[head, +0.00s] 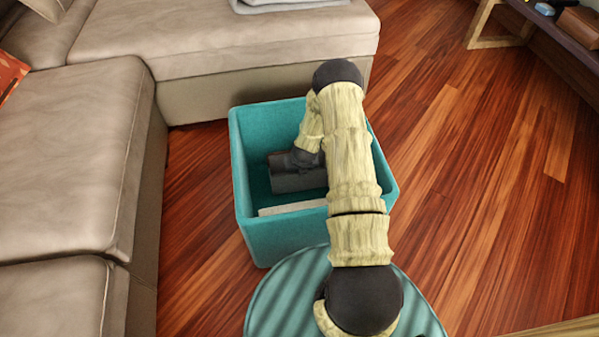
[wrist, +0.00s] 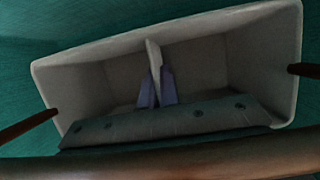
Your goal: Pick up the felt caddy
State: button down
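The felt caddy (wrist: 225,55) is a pale grey-beige open box with a central divider making two compartments. It lies inside a teal bin (head: 283,238); in the head view only a pale edge of it (head: 290,208) shows at the bin's near side. My gripper (head: 297,180) reaches down into the bin. In the wrist view my gripper's two bluish fingers (wrist: 157,88) are close together, one on each side of the divider, and look shut on it. Dark straps (wrist: 28,126) join the caddy's ends, and a brown bar (wrist: 170,163), likely its handle, crosses close to the camera.
The teal bin's walls surround my gripper closely. A beige sofa (head: 65,160) stands left of and behind the bin. A round teal striped surface (head: 275,310) is in front. Open wooden floor (head: 480,180) lies to the right, with a low shelf (head: 565,40) at the back right.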

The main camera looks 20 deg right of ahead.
notch_tip(320, 180, up, 10)
jog(key=p, duration=0.6)
jog(key=shift+r, duration=0.1)
dwell(0.4)
